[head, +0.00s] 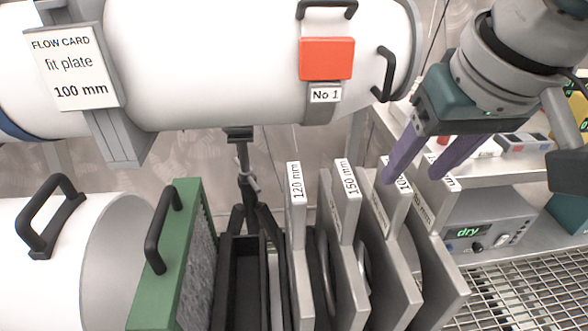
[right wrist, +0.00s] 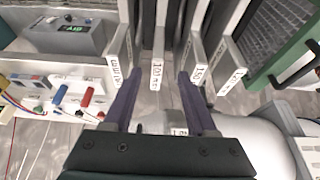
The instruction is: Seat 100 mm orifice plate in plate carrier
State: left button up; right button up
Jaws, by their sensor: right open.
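The 100 mm orifice plate (head: 399,255) stands upright in a row of grey plates. Its tag is partly covered in the head view, but in the right wrist view the tag (right wrist: 157,76) reads 100 mm. My right gripper (head: 412,178) is open above the row, with its purple fingers either side of this tag. In the right wrist view the fingertips (right wrist: 159,90) are apart, and contact cannot be told. A grey bracket (head: 118,140) on the white pipe bears a flow card (head: 73,68) reading "fit plate 100 mm"; whether it is the plate carrier is unclear. My left gripper is not in view.
Plates tagged 120 mm (head: 298,262) and 150 mm (head: 345,255) stand left of it, another plate (head: 440,275) right. A green framed panel (head: 165,255) with a black handle stands left. A grey box reading "dry" (head: 488,225) is at right.

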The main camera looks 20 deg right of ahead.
aim_at(402, 186)
jog(key=shift+w+d+f, duration=0.15)
jog(key=shift+w+f, duration=0.1)
jog(key=shift+f, duration=0.35)
jog(key=b+x, duration=0.1)
jog(key=x, duration=0.3)
jog(key=b+x, duration=0.1)
jog(key=x, duration=0.1)
jog(key=b+x, duration=0.1)
jog(key=x, duration=0.2)
jog(key=shift+w+d, duration=0.15)
jog(key=shift+w, duration=0.2)
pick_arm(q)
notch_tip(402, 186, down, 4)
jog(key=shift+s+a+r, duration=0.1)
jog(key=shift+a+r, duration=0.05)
pick_arm(e)
jog(key=c, duration=0.3)
grip_shut()
jog(key=shift+r, duration=0.1)
